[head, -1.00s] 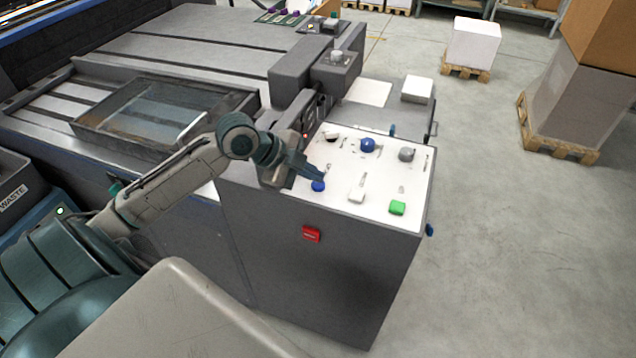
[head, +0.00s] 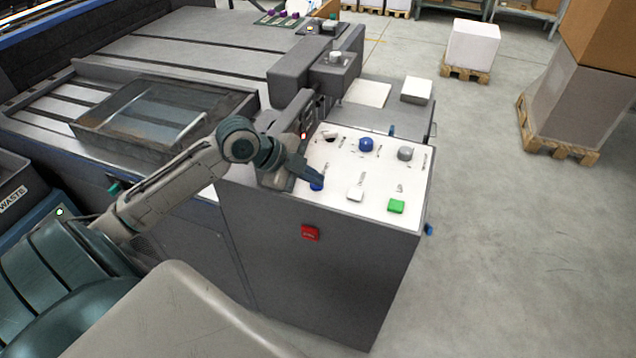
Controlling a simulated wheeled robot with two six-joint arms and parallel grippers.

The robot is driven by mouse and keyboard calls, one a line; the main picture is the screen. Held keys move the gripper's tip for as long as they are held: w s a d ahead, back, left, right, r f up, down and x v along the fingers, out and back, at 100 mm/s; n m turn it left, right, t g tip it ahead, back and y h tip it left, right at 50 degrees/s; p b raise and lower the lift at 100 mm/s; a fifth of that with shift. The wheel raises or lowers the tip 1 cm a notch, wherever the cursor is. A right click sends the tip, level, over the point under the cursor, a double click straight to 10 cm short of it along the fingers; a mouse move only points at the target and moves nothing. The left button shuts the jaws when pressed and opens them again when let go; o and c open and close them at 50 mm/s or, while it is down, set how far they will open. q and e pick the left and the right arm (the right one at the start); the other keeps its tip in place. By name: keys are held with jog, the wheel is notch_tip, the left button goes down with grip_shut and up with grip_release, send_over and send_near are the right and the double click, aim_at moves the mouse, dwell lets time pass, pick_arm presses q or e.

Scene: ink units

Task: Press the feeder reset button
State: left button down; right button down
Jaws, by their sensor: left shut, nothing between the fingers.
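The white control panel (head: 375,208) on top of the grey cabinet carries several controls. A blue button (head: 316,187) sits at its near left, partly covered by my left gripper (head: 318,179). The gripper is shut and empty, its tip at or just above that button; I cannot tell whether they touch. Labels are too small to read, so I cannot tell which is feeder reset. My right gripper is out of view.
A red switch (head: 310,233) is on the cabinet's front face. A grey machine housing (head: 290,75) rises behind my left wrist. A framed tray (head: 160,118) lies left on the machine bed. Open floor (head: 500,260) lies to the right, with pallets farther back.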

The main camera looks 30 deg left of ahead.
aim_at(310, 185)
pick_arm(q)
jog(key=shift+a+f, duration=0.15)
jog(key=shift+f, duration=0.15)
dwell(0.4)
jog(key=shift+w+a+r+p, duration=0.1)
jog(key=shift+a+r+p, duration=0.1)
jog(key=shift+r+p, duration=0.25)
jog(key=shift+w+a+r+p, duration=0.15)
jog(key=shift+r+p, duration=0.15)
jog(key=shift+r, duration=0.15)
jog(key=shift+a+f, duration=0.2)
jog(key=shift+a, duration=0.15)
jog(key=shift+d, duration=0.1)
jog(key=shift+r, duration=0.1)
jog(key=shift+w+r+p, duration=0.1)
jog(key=shift+r+p, duration=0.4)
notch_tip(310, 185, up, 4)
jog(key=p, duration=0.3)
jog(key=shift+d, duration=0.1)
